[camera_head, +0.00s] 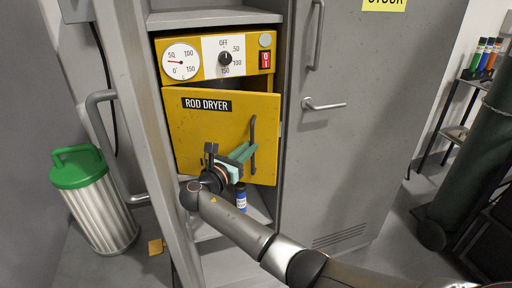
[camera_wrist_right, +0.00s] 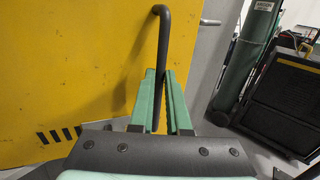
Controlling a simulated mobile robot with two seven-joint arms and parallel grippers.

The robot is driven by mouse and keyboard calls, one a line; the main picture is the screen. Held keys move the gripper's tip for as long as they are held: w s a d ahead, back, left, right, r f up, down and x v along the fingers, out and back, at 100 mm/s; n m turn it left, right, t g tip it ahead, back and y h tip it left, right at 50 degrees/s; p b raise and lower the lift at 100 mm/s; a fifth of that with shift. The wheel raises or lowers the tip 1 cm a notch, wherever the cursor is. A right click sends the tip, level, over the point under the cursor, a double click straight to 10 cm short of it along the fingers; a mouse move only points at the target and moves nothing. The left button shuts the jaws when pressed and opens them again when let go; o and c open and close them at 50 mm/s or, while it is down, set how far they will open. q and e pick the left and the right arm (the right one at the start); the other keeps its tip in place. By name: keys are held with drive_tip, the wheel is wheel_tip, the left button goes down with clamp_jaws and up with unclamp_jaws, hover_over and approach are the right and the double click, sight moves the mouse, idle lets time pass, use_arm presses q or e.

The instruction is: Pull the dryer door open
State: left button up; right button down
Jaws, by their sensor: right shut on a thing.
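The yellow dryer door (camera_head: 205,135), labelled ROD DRYER, hangs below the dryer's control panel. A dark gap shows above its top edge, and the door looks a little ajar. Its dark vertical bar handle (camera_head: 252,130) is near the right edge and also shows in the right wrist view (camera_wrist_right: 164,35). My right gripper (camera_head: 247,152) comes from below, its green fingers closed around the lower part of the handle. In the right wrist view its fingers (camera_wrist_right: 160,80) lie on both sides of the bar. My left gripper is out of view.
The control panel (camera_head: 215,58) has a gauge, a knob and a red switch. A blue bottle (camera_head: 241,198) stands on the shelf below the door. A grey locker (camera_head: 345,150) is close on the right. A green-lidded bin (camera_head: 95,205) stands at the left.

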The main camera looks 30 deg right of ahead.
drive_tip(key=shift+w+a+r, duration=0.15)
drive_tip(key=shift+a, duration=0.3)
drive_tip(key=c, duration=1)
unclamp_jaws()
drive_tip(key=shift+w, duration=0.15)
drive_tip(key=shift+c, duration=0.2)
drive_tip(key=shift+o, duration=0.8)
drive_tip(key=shift+d, duration=0.2)
